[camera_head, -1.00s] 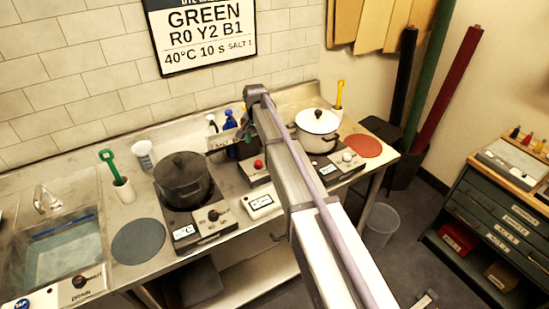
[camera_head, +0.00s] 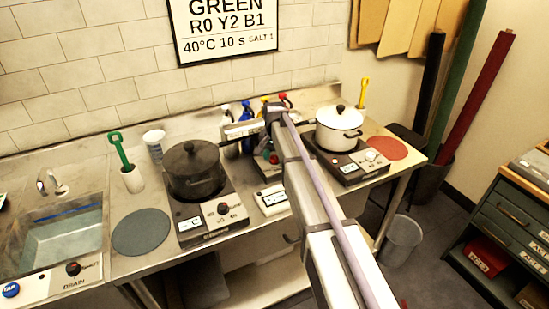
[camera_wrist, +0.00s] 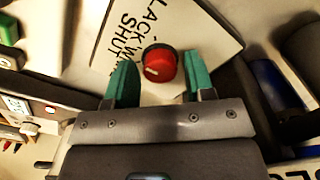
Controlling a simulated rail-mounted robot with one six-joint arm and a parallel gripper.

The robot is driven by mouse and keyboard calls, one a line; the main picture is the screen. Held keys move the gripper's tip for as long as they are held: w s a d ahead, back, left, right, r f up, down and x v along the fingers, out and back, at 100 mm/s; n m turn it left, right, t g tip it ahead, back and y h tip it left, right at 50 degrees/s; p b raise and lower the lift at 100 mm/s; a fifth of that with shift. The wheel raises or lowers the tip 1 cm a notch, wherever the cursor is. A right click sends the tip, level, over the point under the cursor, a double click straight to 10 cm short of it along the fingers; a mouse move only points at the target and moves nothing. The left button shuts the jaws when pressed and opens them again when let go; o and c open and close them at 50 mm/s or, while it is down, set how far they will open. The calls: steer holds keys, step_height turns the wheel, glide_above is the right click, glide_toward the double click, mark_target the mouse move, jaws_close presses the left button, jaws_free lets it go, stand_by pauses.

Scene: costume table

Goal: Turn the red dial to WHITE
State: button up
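The red dial (camera_wrist: 160,65) is round with a pale pointer line on its face. It sits on a white panel (camera_wrist: 195,30) with black lettering, where "BLACK", a partly hidden "W" and "SHUT" show. My gripper (camera_wrist: 158,68) is open, its two teal fingers to either side of the dial, with a visible gap at each side. I cannot tell how deep the fingertips reach beside it. In the head view, a small part of the red dial (camera_head: 274,160) shows beside my arm, which hides most of that unit.
A dark pot (camera_head: 194,172) stands on a hotplate left of my arm, and a white lidded pot (camera_head: 338,130) on another at right. Spray bottles (camera_head: 246,118) stand behind. A white timer box (camera_head: 271,200) lies in front. A grey round mat (camera_head: 141,232) lies at left.

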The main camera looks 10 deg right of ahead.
steer(key=c, duration=0.7)
steer(key=shift+n, duration=0.3)
steer(key=n, duration=0.4)
steer(key=shift+n, duration=2.1)
